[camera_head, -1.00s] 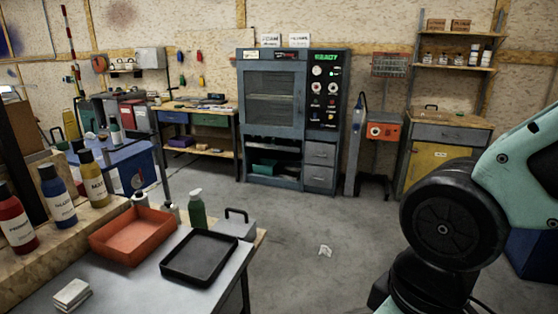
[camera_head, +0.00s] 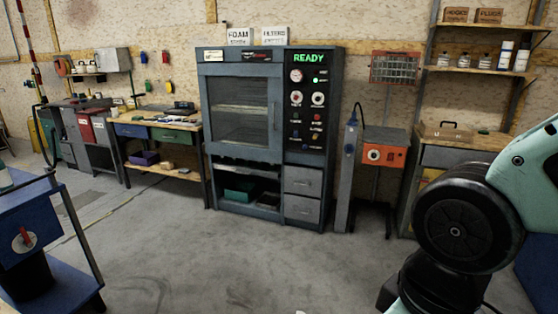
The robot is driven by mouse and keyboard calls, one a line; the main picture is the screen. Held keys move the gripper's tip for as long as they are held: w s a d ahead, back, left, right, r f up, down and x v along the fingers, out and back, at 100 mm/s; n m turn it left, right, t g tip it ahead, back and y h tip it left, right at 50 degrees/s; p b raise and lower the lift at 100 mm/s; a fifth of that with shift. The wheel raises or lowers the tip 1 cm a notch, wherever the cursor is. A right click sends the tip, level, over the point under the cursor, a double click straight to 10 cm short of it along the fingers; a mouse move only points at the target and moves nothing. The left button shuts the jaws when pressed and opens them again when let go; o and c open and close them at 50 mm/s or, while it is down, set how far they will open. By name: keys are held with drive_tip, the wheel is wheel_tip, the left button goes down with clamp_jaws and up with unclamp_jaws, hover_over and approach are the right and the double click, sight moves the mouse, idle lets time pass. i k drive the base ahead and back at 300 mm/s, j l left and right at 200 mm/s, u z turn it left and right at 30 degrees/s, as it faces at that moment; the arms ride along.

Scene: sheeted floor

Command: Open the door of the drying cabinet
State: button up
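The drying cabinet (camera_head: 292,160) stands upright against the back wall, a little left of the middle of the head view. Its glazed door (camera_head: 241,108) is at the upper left of the cabinet and looks shut; shelves show through the glass. A control panel (camera_head: 310,110) with a green READY display, gauges, knobs and lights is to the right of the door. My gripper is out of view.
Open concrete floor (camera_head: 230,255) lies before the cabinet. A blue cart (camera_head: 30,235) stands at the lower left. A workbench (camera_head: 160,130) is left of the cabinet. An orange unit (camera_head: 384,148) on a stand and a grey upright post (camera_head: 348,175) are close on its right.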

sight(274, 72)
drive_tip(key=i+l, duration=0.2)
drive_tip(key=i, duration=0.35)
drive_tip(key=i+l, duration=0.15)
drive_tip(key=i, duration=0.45)
drive_tip(key=i+l, duration=0.2)
drive_tip(key=i, duration=0.35)
drive_tip(key=i+j, duration=0.3)
drive_tip(key=i, duration=0.15)
drive_tip(key=i+j, duration=0.3)
drive_tip(key=i, duration=0.2)
drive_tip(key=i+j, duration=0.1)
drive_tip(key=j, duration=0.35)
drive_tip(key=i+j, duration=0.1)
drive_tip(key=j, duration=0.3)
drive_tip(key=i+j, duration=0.1)
drive_tip(key=j, duration=0.35)
drive_tip(key=i+z, duration=0.05)
